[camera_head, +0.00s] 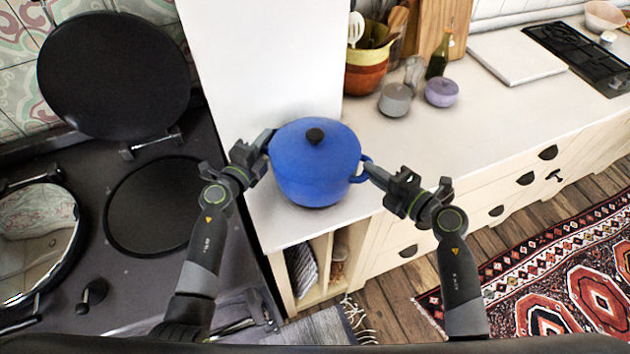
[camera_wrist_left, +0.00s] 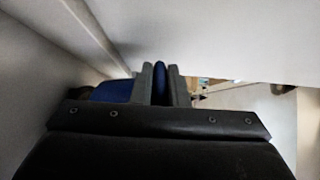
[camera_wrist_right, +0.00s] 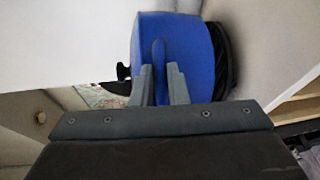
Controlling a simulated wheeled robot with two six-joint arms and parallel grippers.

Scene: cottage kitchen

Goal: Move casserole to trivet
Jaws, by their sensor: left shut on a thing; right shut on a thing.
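The blue casserole (camera_head: 315,172), lid on with a black knob, is upright over the pale counter between the stove and the wooden board. My left gripper (camera_head: 266,142) is shut on its left handle, a blue strip between the fingers in the left wrist view (camera_wrist_left: 161,82). My right gripper (camera_head: 374,172) is shut on its right handle, which also shows in the right wrist view (camera_wrist_right: 160,62). In that view a dark, ribbed thing (camera_wrist_right: 220,62) lies along the casserole's base, perhaps the trivet. Whether the two touch, I cannot tell. The head view shows no trivet.
The stove (camera_head: 112,285) with a raised round lid (camera_head: 115,75) is at the left.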

